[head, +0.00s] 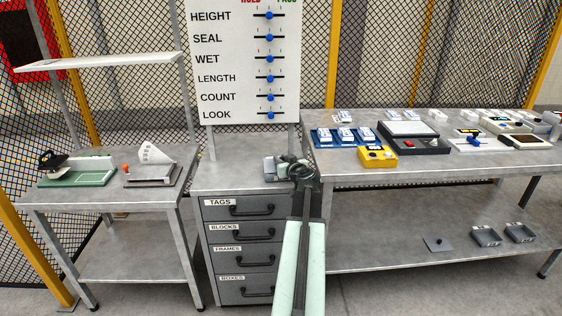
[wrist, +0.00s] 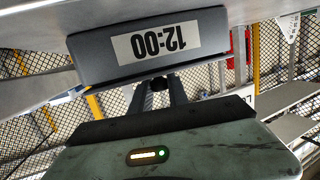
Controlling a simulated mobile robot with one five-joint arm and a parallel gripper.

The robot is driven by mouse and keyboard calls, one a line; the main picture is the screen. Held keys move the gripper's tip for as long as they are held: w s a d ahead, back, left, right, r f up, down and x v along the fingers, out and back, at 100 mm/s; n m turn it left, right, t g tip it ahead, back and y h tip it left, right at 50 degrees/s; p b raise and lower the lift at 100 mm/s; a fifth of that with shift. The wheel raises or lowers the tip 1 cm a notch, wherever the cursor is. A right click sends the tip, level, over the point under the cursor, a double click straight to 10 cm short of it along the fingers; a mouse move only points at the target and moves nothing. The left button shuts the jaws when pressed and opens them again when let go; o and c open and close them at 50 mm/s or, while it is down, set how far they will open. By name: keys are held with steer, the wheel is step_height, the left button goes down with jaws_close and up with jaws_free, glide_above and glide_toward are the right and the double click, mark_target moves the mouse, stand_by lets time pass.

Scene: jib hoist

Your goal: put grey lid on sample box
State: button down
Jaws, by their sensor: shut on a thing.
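My gripper (head: 301,170) is over the right part of the drawer cabinet's top, shut on a dark knob (wrist: 160,82) that appears to belong to the grey lid. The sample box (head: 271,168) is grey and sits on the cabinet top, partly hidden by my gripper in the head view. In the wrist view, which is upside down, the sample box (wrist: 90,60) shows a white "12:00" label on its face. The knob is right at the box's top edge.
The drawer cabinet (head: 242,190) has several labelled drawers. A bench (head: 440,172) on the right holds blue trays, a yellow device and a scale. Its lower shelf has another grey knobbed plate (head: 437,245) and two grey boxes (head: 486,237). A left table (head: 110,200) carries two devices.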

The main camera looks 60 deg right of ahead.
steer(key=c, duration=1.2)
jaws_free()
step_height(320, 180, up, 7)
steer(key=p, duration=0.7)
steer(key=shift+r, duration=0.1)
